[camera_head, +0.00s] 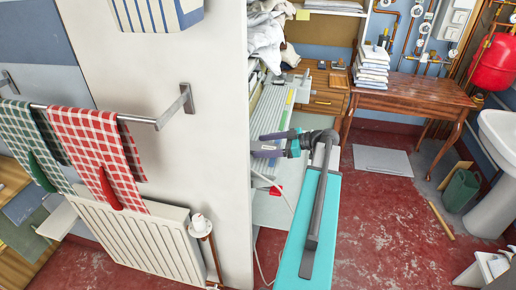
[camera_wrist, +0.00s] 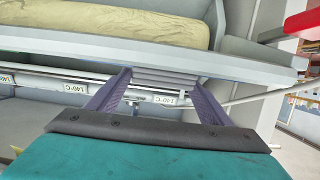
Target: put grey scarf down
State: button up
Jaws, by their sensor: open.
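My gripper (camera_head: 261,145) reaches in at the rotary ironer (camera_head: 272,112), at the end of my teal arm. In the wrist view its two purple-grey fingers (camera_wrist: 161,80) stand apart and open. A grey ridged surface (camera_wrist: 166,77) shows between the fingertips, at the ironer's front edge. I cannot tell whether this is the grey scarf or part of the machine, and I cannot make out the scarf for certain elsewhere. The ironer's cream padded roller (camera_wrist: 100,22) lies beyond the fingers.
A white wall panel with a towel rail (camera_head: 155,122) stands left of the arm, holding a green checked towel (camera_head: 27,140) and a red checked towel (camera_head: 95,150). A wooden table (camera_head: 415,95) with folded linen (camera_head: 371,68) stands at the back.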

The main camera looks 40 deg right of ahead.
aim_at(264, 147)
jog(key=c, duration=1.2)
jog(key=shift+r, duration=0.1)
jog(key=shift+r+b, duration=1.2)
jog(key=shift+r, duration=3.75)
